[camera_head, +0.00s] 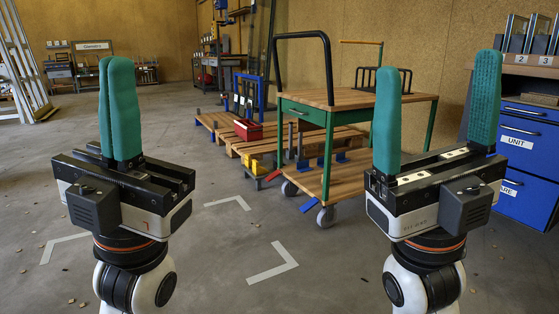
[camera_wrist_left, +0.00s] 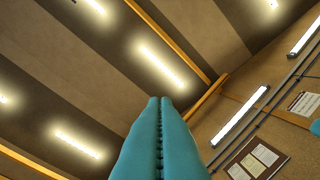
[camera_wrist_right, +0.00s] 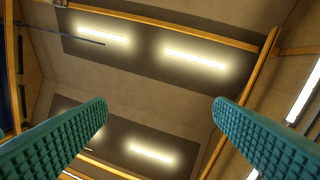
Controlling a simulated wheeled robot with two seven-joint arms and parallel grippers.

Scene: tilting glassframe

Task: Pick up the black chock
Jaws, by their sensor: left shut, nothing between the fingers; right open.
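I cannot make out a black chock in any view. My left gripper (camera_head: 117,72) points upward at the left of the head view. Its teal fingers are pressed together with nothing between them, as the left wrist view also shows (camera_wrist_left: 160,102). My right gripper (camera_head: 437,68) points upward at the right of the head view. Its teal fingers are wide apart and empty, also in the right wrist view (camera_wrist_right: 161,102). Both wrist views face the ceiling and its lamps.
A green-framed trolley with a wooden top (camera_head: 345,98) stands beyond the grippers on castors. Low wooden platforms carry a red box (camera_head: 247,130) and a yellow item (camera_head: 256,162). A blue drawer cabinet (camera_head: 527,150) is at right. Marked floor (camera_head: 215,235) between my arms is clear.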

